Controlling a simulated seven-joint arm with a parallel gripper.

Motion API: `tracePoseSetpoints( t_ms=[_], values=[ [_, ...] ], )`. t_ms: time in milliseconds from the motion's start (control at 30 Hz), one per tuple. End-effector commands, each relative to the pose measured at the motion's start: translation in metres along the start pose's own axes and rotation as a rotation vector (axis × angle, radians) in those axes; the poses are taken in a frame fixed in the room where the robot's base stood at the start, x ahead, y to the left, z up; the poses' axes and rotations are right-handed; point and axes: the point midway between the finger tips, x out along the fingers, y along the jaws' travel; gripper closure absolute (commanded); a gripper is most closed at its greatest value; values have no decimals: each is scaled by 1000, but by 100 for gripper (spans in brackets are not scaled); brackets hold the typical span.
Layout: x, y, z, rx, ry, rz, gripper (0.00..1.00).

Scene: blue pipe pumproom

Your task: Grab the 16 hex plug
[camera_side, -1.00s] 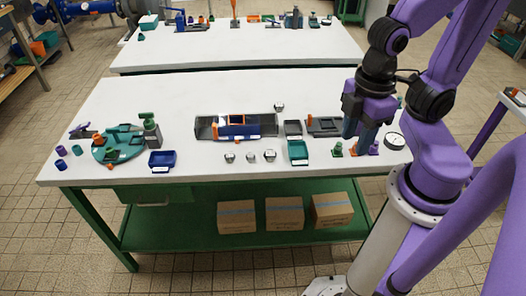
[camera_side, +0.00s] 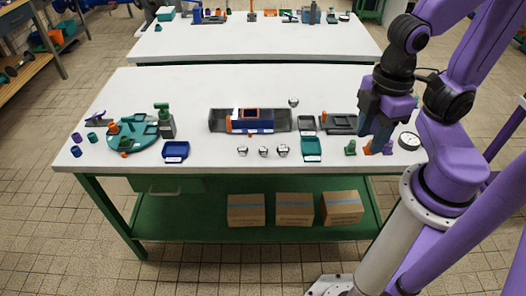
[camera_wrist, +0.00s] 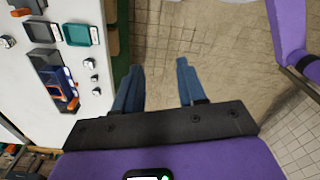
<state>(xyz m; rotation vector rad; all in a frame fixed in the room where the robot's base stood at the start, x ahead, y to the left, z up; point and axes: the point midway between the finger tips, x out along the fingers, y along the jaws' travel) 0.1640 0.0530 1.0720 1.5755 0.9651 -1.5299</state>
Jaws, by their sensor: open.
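Several small silvery plugs lie on the white table. Three stand in a row near the front edge: left (camera_side: 242,151), middle (camera_side: 264,152) and right (camera_side: 283,150). One more silvery plug (camera_side: 293,102) lies behind the dark tray. No size mark is readable, so I cannot tell which is the 16 hex plug. The silvery plugs also show at the left of the wrist view (camera_wrist: 94,78). My gripper (camera_side: 372,142) appears over the table's right end in the side view, well right of the plugs. In the wrist view my gripper (camera_wrist: 157,78) is open and empty, with floor between its fingers.
A dark tray with a blue and orange block (camera_side: 252,121) sits mid-table. A teal tray (camera_side: 312,150) and a blue tray (camera_side: 176,151) are at the front. A green plug (camera_side: 350,148) and a round dial (camera_side: 408,141) flank my gripper. The table (camera_side: 220,80) is bare behind.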

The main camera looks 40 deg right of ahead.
Motion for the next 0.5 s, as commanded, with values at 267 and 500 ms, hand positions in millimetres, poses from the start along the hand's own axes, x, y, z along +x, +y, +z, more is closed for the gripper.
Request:
tracePoseSetpoints(
  t_ms=[267, 500],
  values=[
    [0, 0, 0, 0, 0, 0, 60],
    [0, 0, 0, 0, 0, 0, 44]
  ],
)
